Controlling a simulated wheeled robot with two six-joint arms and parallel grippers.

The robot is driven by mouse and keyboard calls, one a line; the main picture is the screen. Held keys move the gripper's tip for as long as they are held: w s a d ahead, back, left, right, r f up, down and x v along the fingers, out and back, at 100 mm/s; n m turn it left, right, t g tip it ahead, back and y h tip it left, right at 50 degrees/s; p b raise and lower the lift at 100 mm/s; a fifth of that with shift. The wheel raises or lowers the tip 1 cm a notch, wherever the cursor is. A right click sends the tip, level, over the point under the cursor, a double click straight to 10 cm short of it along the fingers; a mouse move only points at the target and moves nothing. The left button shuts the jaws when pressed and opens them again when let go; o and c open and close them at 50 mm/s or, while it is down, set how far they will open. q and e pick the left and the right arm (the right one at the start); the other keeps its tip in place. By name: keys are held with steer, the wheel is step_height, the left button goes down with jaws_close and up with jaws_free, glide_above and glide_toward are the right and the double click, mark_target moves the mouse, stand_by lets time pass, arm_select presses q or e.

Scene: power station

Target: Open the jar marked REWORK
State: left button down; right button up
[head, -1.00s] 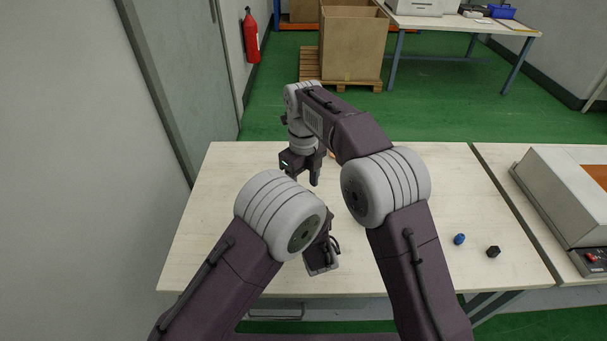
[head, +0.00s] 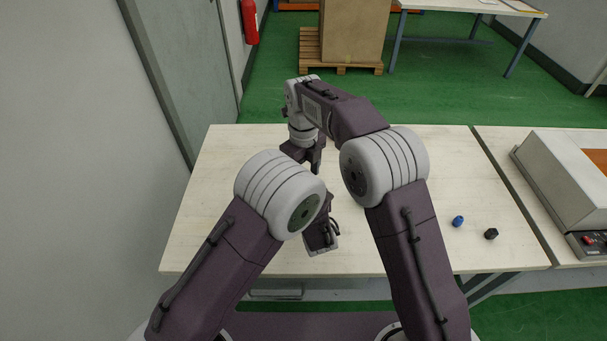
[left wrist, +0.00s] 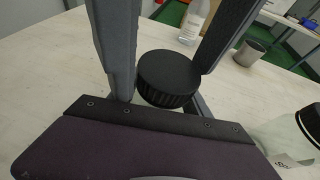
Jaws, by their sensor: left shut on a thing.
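In the left wrist view, my left gripper (left wrist: 165,84) is shut on a black, ribbed, round lid (left wrist: 168,72), with a finger on either side. What is under the lid is hidden. A clear jar (left wrist: 287,140) with a black lid stands at the right edge; its label is cut off, and I cannot read REWORK anywhere. In the head view, the left gripper's fingers are hidden behind my left arm. My right gripper (head: 312,160) points down over the table's back half; its opening is unclear, and the jars are hidden there.
A bottle with a pale label (left wrist: 194,22) and a grey metal cup (left wrist: 249,52) stand on the table (head: 215,205). A blue cap-like piece (head: 458,221) and a black one (head: 491,234) lie at its right. A boxy machine (head: 560,185) stands farther right. The table's left side is clear.

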step_height(320, 180, up, 4)
steer(key=shift+r, duration=0.25)
arm_select(q)
steer(key=shift+c, duration=2.1)
jaws_free()
